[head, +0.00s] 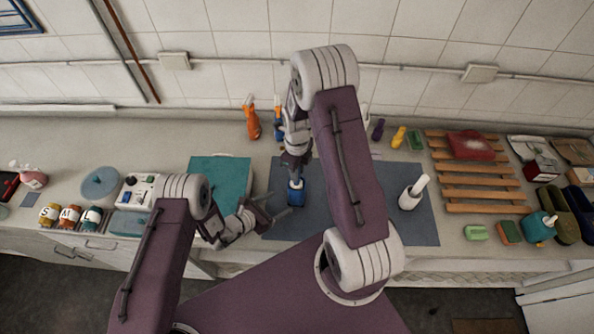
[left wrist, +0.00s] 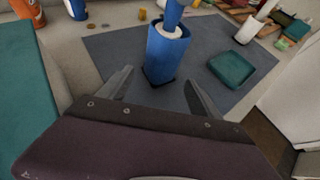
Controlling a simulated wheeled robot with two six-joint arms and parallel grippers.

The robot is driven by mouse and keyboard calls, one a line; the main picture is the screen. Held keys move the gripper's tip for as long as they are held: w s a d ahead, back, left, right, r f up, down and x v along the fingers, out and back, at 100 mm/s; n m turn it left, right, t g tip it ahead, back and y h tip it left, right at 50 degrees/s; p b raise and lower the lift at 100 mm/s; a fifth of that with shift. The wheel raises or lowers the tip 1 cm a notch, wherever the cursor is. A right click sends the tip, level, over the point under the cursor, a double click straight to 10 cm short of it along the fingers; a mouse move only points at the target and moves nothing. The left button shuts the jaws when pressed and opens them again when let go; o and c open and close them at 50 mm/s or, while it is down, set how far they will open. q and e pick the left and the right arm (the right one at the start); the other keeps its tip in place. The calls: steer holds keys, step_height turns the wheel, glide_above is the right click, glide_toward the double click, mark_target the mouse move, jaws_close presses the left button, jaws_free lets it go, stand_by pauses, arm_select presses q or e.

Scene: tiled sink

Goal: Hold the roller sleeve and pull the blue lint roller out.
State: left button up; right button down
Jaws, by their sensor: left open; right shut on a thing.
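The blue roller sleeve (head: 296,196) stands upright on the dark mat (head: 420,228). In the left wrist view the sleeve (left wrist: 164,60) is straight ahead, with the white roller (left wrist: 172,31) showing at its mouth. The blue handle of the lint roller (left wrist: 173,12) rises above it and leaves the picture. My right gripper (head: 296,163) comes down from above, shut on the lint roller; its fingertips are hard to make out. My left gripper (head: 277,206) is open and low, its fingers pointing at the sleeve. The sleeve stands just beyond and between the fingertips, apparently untouched.
A white bottle-like holder (head: 410,195) stands on the mat's right. A teal board (head: 218,172) lies to the left. Orange (head: 252,120) and blue bottles stand behind. A wooden rack (head: 480,180) is at the right.

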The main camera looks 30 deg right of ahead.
mark_target(294, 195)
arm_select(q)
steer(key=x, duration=1)
steer(key=c, duration=0.4)
steer(key=o, duration=1)
steer(key=c, duration=1.4)
steer(key=shift+c, duration=0.2)
